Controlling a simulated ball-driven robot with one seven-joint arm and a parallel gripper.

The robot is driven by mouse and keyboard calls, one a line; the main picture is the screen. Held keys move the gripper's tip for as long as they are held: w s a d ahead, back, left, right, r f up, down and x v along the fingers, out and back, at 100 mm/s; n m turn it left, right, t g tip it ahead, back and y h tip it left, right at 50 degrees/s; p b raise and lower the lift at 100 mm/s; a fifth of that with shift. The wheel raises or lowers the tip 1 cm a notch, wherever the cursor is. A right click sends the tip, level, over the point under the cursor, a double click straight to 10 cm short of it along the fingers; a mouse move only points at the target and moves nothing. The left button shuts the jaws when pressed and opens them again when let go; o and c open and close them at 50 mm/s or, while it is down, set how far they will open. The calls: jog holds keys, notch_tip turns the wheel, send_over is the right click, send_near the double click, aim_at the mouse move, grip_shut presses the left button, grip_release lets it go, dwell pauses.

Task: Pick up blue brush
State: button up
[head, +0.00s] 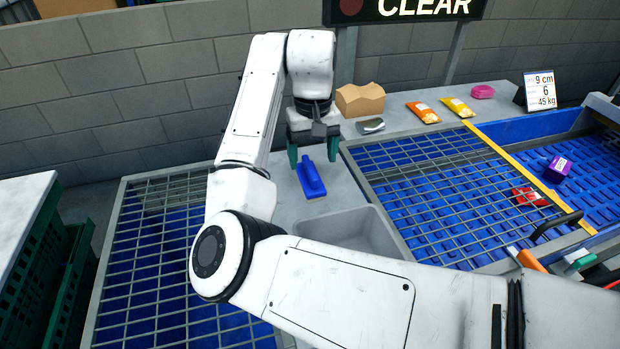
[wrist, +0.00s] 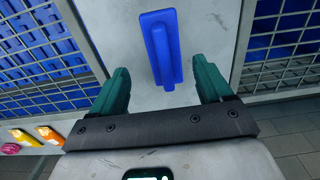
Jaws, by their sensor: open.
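The blue brush (head: 311,179) lies on the grey table surface in the middle of the head view, just below my gripper. It also shows in the wrist view (wrist: 161,48), upper centre, its long side running roughly in line with my fingers. My gripper (head: 313,157) points down over the far end of the brush, its two green fingers apart. In the wrist view my gripper (wrist: 162,82) is open, one finger on each side of the brush's line, with nothing between them touching. The brush's underside is hidden.
A grey bin (head: 354,228) stands nearer than the brush, partly behind my arm. Metal grids lie over blue belts on both sides (head: 150,262). A cardboard box (head: 360,100), a silvery item (head: 370,126), orange and yellow packets (head: 423,112) and a pink item (head: 482,91) sit behind right.

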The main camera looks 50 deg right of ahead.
aim_at(310, 166)
jog(key=shift+w+a+f+p, duration=0.15)
jog(key=shift+f+p, duration=0.05)
jog(key=shift+f, duration=1.1)
jog(key=shift+w+a+f+p, duration=0.1)
jog(key=shift+f+p, duration=0.05)
jog(key=shift+f, duration=1.15)
jog(key=c, duration=1.2)
